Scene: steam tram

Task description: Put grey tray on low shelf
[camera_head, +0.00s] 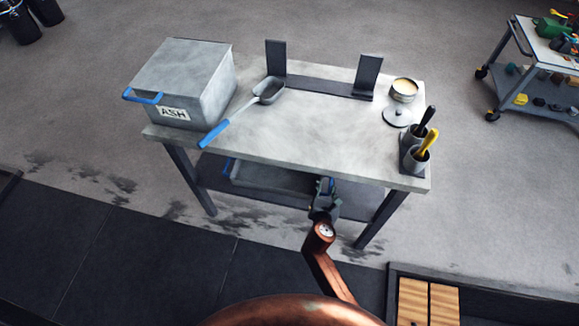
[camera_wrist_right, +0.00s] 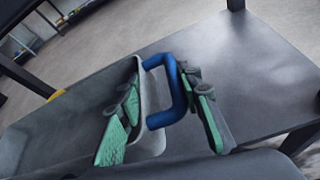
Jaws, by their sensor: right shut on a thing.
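The grey tray (camera_head: 272,178) has blue handles and lies level at the low shelf (camera_head: 362,200) under the workbench. The tabletop hides part of it. In the right wrist view the tray (camera_wrist_right: 88,98) shows at the left, over the shelf (camera_wrist_right: 255,75). I cannot tell whether its whole base touches the shelf. My right gripper (camera_head: 326,194) reaches in at the tray's right end. In the wrist view the right gripper (camera_wrist_right: 165,115) is shut on the tray, its green pads either side of the end wall and blue handle (camera_wrist_right: 175,92). My left gripper is not in view.
The workbench (camera_head: 320,125) holds an ash box (camera_head: 180,80), a blue-handled scoop (camera_head: 235,110), a dark rack (camera_head: 320,84), a tin (camera_head: 404,90), a lid (camera_head: 397,115) and tool cups (camera_head: 415,155). Its legs flank the shelf. A cart (camera_head: 545,50) stands far right.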

